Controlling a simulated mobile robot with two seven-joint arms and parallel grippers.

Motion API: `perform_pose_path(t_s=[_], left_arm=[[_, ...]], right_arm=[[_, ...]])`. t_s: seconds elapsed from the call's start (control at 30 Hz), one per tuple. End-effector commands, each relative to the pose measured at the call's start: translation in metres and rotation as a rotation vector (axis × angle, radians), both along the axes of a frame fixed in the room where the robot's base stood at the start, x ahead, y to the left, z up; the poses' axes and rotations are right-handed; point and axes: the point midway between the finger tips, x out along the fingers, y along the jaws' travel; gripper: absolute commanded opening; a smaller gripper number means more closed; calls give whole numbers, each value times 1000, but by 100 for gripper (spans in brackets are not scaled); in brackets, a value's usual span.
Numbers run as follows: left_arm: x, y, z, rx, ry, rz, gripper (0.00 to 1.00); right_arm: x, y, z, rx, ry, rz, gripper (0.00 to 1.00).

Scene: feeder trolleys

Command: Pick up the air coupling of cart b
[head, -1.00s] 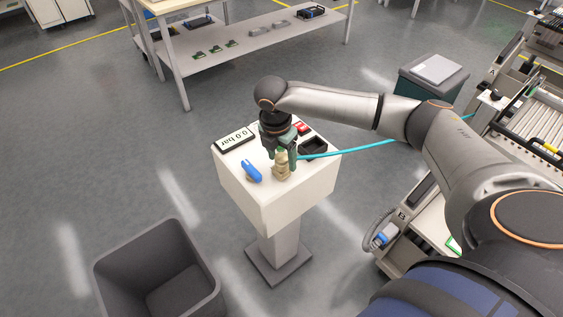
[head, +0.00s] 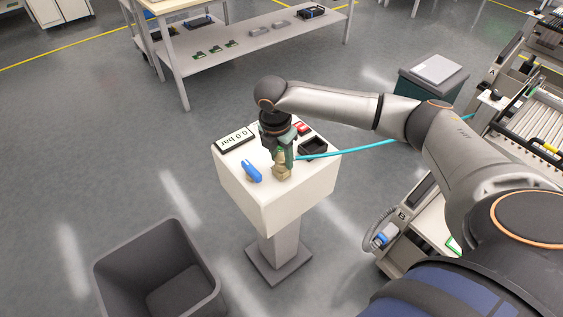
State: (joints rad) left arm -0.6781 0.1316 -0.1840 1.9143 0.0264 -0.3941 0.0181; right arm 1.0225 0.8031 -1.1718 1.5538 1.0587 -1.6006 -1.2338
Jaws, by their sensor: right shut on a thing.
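My right gripper (head: 282,160) points down over the white pedestal (head: 268,207) at the middle of the head view. It is shut on the air coupling, which is mostly hidden between the fingers. A light blue hose (head: 365,148) runs from the gripper area to the right, towards the cart, and passes behind my arm. A brass-coloured fitting (head: 282,172) shows directly below the fingers at the pedestal top. I cannot tell whether the coupling touches this fitting. My left gripper is not in view.
The pedestal top carries a display reading 0.0 bar (head: 235,139), a blue lever (head: 252,171), a red part (head: 302,128) and a black square holder (head: 313,147). A grey bin (head: 158,247) stands at lower left. The roller cart (head: 520,125) is at right.

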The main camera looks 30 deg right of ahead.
Motion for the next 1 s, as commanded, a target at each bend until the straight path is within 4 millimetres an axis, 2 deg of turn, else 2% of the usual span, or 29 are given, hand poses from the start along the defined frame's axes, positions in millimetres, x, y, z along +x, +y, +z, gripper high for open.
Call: perform_pose_path(t_s=[0.37,0.47,0.6,0.67,0.87,1.0], left_arm=[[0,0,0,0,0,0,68],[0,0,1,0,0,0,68],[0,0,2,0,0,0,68],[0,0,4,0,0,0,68],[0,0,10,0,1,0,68],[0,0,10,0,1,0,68]], right_arm=[[1,0,6,1,-2,-1,0],[1,0,15,1,-5,0,0],[0,1,37,2,-5,1,0],[-9,2,46,1,-4,2,0],[-47,10,93,0,-6,4,0],[-79,16,105,-1,-2,2,0]])
